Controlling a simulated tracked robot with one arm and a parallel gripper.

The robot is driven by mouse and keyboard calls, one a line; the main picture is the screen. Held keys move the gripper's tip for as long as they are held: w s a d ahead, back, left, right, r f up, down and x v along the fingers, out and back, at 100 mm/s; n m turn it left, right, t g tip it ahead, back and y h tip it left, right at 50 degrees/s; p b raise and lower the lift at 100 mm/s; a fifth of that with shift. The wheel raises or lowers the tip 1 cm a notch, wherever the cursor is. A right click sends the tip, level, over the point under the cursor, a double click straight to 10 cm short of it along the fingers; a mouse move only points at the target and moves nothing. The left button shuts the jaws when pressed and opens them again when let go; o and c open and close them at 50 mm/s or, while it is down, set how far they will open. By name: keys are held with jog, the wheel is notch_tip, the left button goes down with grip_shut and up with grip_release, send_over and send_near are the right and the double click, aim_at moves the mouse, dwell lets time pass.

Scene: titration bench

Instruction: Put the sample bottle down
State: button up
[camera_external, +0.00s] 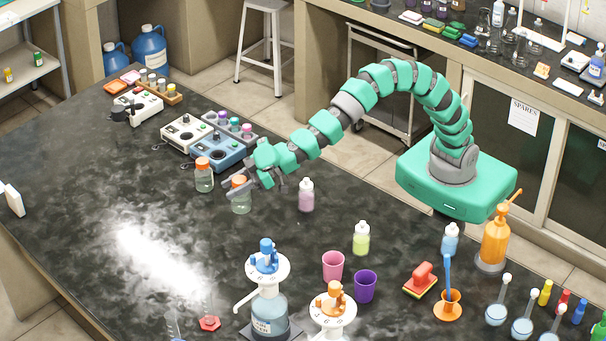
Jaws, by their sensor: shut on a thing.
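My gripper (247,187) is at the left end of my green arm, low over the black bench. It is shut on a clear bottle with an orange cap (241,204), which is upright. The fingers cover part of its cap and upper body. I cannot tell whether its base touches the bench. A second, similar clear bottle with an orange cap (204,178) stands just to its left, apart from it.
A pink bottle (306,196) stands right of my gripper. Blue and white stirrer units (218,152) lie behind. A yellow-green bottle (361,239), cups (333,266) and a blue-topped dispenser (267,300) stand nearer the front. The bench (110,200) is clear to the left.

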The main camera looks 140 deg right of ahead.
jog(key=s+a+n+y+b, duration=0.4)
jog(key=a+n+y+b, duration=0.15)
jog(key=a, duration=1.25)
jog(key=s+a+n+y+b, duration=0.3)
jog(key=a+n+y+b, duration=0.3)
jog(key=a, duration=1.2)
jog(key=s+a+f+n+g+y, duration=0.2)
jog(key=s+a+f+n+y, duration=0.1)
jog(key=s+a, duration=0.6)
jog(key=shift+s+a+f+y, duration=0.15)
jog(key=shift+a+f+y, duration=0.6)
jog(key=shift+a, duration=0.3)
jog(key=shift+w+a+f+b, duration=0.2)
jog(key=shift+w+a+f, duration=0.65)
jog(key=shift+w, duration=1.7)
jog(key=shift+w+a+f+b, duration=0.15)
jog(key=shift+w+a+f, duration=0.65)
jog(key=shift+w, duration=1.75)
jog(key=shift+w+a+f+b, duration=0.2)
jog(key=shift+w+a+f, duration=0.65)
jog(key=shift+w, duration=1.7)
